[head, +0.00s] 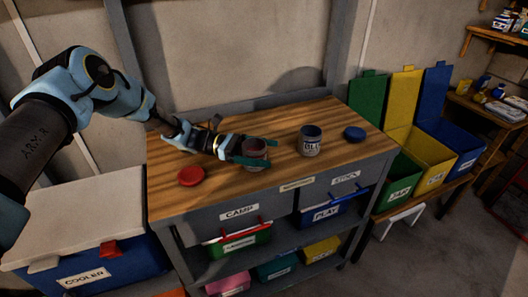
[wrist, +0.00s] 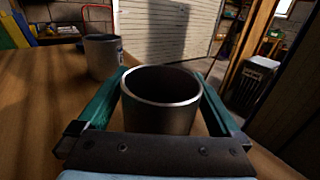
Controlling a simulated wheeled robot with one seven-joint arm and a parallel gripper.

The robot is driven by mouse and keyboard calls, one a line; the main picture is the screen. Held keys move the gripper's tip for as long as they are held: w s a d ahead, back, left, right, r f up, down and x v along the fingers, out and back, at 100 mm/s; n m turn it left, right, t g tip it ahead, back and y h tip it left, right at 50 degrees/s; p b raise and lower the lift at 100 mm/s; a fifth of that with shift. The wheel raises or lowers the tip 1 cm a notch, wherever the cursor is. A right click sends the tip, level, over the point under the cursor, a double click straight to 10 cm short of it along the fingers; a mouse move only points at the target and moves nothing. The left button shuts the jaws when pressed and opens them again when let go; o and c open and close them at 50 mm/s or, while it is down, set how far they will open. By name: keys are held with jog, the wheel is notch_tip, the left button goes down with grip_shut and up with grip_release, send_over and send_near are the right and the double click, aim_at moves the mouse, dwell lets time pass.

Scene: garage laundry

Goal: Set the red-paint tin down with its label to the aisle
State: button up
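The red-paint tin (wrist: 160,116) is an open grey metal tin with a dark inside. My gripper (head: 255,152) has its green fingers on either side of it, and they appear to touch its walls. In the wrist view the tin is upright between the fingers (wrist: 162,92), and its side facing the wrist is plain grey. No label shows on it; a finger covers part of its front in the head view. It is low over or on the wooden bench top (head: 195,200), near the front edge; I cannot tell whether its base touches.
A blue-labelled tin (head: 311,141) stands right of the held tin, with a blue lid (head: 355,133) beyond it. A red lid (head: 191,176) lies to the left. Bins sit on shelves below, and a cooler (head: 85,225) is at left. The bench's back is mostly clear.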

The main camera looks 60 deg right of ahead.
jog(key=b+v, duration=0.5)
jog(key=v, duration=0.5)
jog(key=shift+w+a+f+b, duration=0.1)
jog(key=shift+w+b, duration=0.15)
jog(key=shift+b, duration=0.1)
jog(key=shift+w+a, duration=0.25)
jog(key=shift+w, duration=0.45)
jog(key=shift+r, duration=0.25)
